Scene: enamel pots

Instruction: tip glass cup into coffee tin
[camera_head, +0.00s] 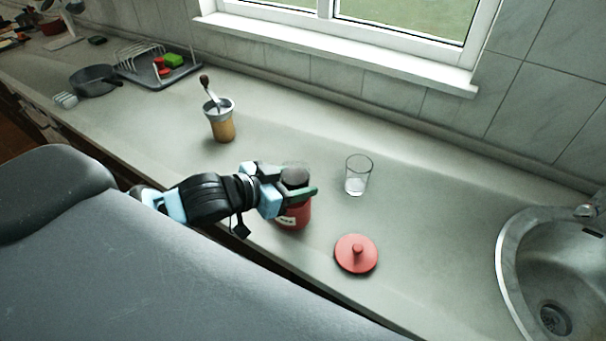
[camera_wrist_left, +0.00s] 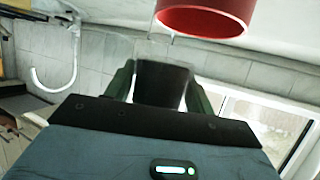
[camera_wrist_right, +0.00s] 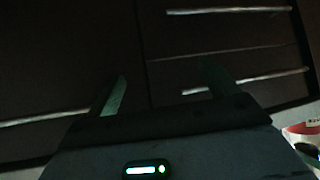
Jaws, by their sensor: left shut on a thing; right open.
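My left gripper (camera_head: 298,188) is shut on a glass cup (camera_head: 295,175) with dark contents. The left wrist view, which is upside down, shows the cup (camera_wrist_left: 162,82) between the fingers, its clear end toward the tin, so it looks turned mouth-down. The red coffee tin (camera_head: 293,217) stands upright on the counter, close below the cup; its rim (camera_wrist_left: 205,22) shows in the left wrist view. Whether the cup's mouth is squarely over the tin I cannot tell. My right gripper (camera_wrist_right: 160,90) is open and empty, facing dark drawer fronts.
A second clear glass (camera_head: 357,176) stands right of the tin. A red lid (camera_head: 356,255) lies near the front edge. A coffee grinder (camera_head: 220,120) stands at the back left. A sink (camera_head: 545,280) is at the right, a pan (camera_head: 95,80) and dish rack (camera_head: 155,65) far left.

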